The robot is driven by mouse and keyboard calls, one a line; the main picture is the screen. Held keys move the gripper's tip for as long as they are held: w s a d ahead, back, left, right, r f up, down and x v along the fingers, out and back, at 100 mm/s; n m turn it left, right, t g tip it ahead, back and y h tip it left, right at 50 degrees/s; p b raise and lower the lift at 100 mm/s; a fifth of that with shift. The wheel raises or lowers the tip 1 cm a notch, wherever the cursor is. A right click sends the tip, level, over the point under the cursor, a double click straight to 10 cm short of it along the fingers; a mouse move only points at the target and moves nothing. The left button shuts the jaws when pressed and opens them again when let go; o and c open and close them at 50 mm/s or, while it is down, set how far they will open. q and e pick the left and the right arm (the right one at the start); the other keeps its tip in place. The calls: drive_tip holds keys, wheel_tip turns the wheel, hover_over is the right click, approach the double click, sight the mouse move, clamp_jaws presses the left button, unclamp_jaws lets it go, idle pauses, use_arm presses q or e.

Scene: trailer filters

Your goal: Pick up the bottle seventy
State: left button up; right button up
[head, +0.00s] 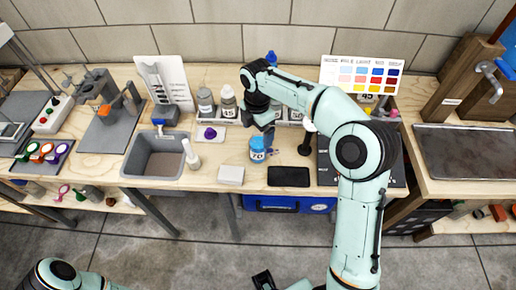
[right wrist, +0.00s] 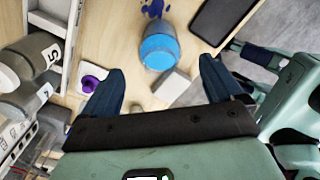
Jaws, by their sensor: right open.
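My right gripper (head: 264,122) is open, just behind the bottle in the head view. In the right wrist view its two dark blue fingers (right wrist: 162,66) are spread apart, with the bottle beyond the gap between them; I see no contact.
A white block (head: 231,176) and a dark flat pad (head: 288,177) lie near the bench's front edge. A white squeeze bottle (head: 190,154) stands by the grey sink (head: 152,157). Grey labelled bottles (head: 206,103) stand behind. A purple-topped item (head: 210,133) lies left of the bottle.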

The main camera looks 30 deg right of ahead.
sight(258, 135)
wheel_tip(258, 135, down, 5)
drive_tip(key=shift+d+f+b, duration=0.1)
drive_tip(key=shift+f+b, duration=0.05)
drive_tip(key=shift+b, duration=0.2)
drive_tip(key=c, duration=1.5)
drive_tip(key=shift+o, duration=0.2)
